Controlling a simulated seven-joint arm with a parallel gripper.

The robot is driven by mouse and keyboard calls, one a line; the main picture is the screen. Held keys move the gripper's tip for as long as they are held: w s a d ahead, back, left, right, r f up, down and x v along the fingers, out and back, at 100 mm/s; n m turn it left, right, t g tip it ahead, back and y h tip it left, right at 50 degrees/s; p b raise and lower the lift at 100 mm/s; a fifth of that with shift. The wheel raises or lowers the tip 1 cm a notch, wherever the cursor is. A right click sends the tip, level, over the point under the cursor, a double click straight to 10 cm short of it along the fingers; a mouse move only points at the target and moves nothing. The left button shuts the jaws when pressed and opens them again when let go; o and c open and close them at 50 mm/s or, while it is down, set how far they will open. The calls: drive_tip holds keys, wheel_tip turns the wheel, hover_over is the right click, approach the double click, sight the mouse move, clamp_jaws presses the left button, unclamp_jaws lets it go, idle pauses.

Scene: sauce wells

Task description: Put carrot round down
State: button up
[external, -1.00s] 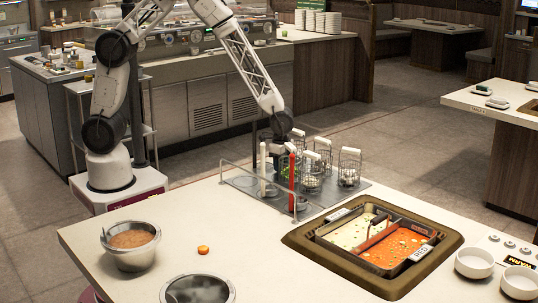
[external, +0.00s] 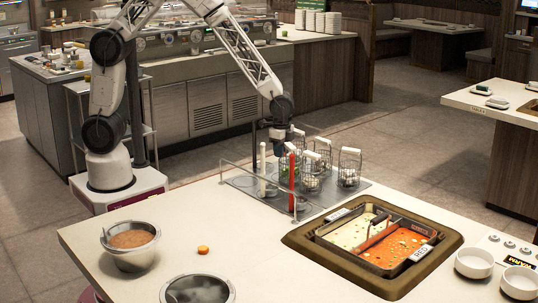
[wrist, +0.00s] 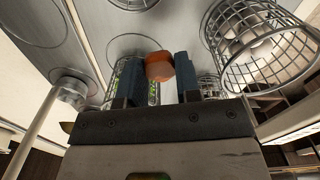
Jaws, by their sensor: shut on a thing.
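My gripper (external: 279,150) is over the grey rack plate at the back of the table. In the wrist view, its two blue fingers (wrist: 162,72) are shut on an orange carrot round (wrist: 159,66), held at the fingertips. The held round is too small to make out in the external view. A wire basket with green contents (wrist: 122,75) shows behind the fingers in the wrist view. Another carrot round (external: 203,250) lies on the white table (external: 240,225), between two metal pots, well away from my gripper.
Several wire baskets (external: 348,168) with white handles stand on the rack plate (external: 240,183). A white upright (external: 262,165) and a red one (external: 291,180) rise near my gripper, beside a low rail. A divided soup pot (external: 375,240) is at right. The table's front middle is clear.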

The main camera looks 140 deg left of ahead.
wheel_tip(320, 180, up, 12)
idle(0.4)
idle(0.7)
drive_tip(key=w+d+m, duration=0.1)
drive_tip(key=w+d, duration=0.4)
drive_tip(key=w, duration=0.5)
drive_tip(key=w+d, duration=0.6)
drive_tip(key=w, duration=0.3)
drive_tip(key=w+d+m, duration=0.1)
drive_tip(key=w+d, duration=0.4)
drive_tip(key=w, duration=0.5)
drive_tip(key=w+d+f+m, duration=0.1)
drive_tip(key=w+d+f, duration=0.3)
drive_tip(key=d, duration=0.7)
drive_tip(key=w+d+f+m, duration=0.1)
drive_tip(key=w+d+f, duration=0.3)
drive_tip(key=d, duration=0.8)
drive_tip(key=w+d+f+m, duration=0.2)
drive_tip(key=w+d+f, duration=0.2)
drive_tip(key=d, duration=0.7)
drive_tip(key=shift+w+d, duration=0.4)
drive_tip(key=shift+w, duration=0.05)
drive_tip(key=shift+r, duration=0.1)
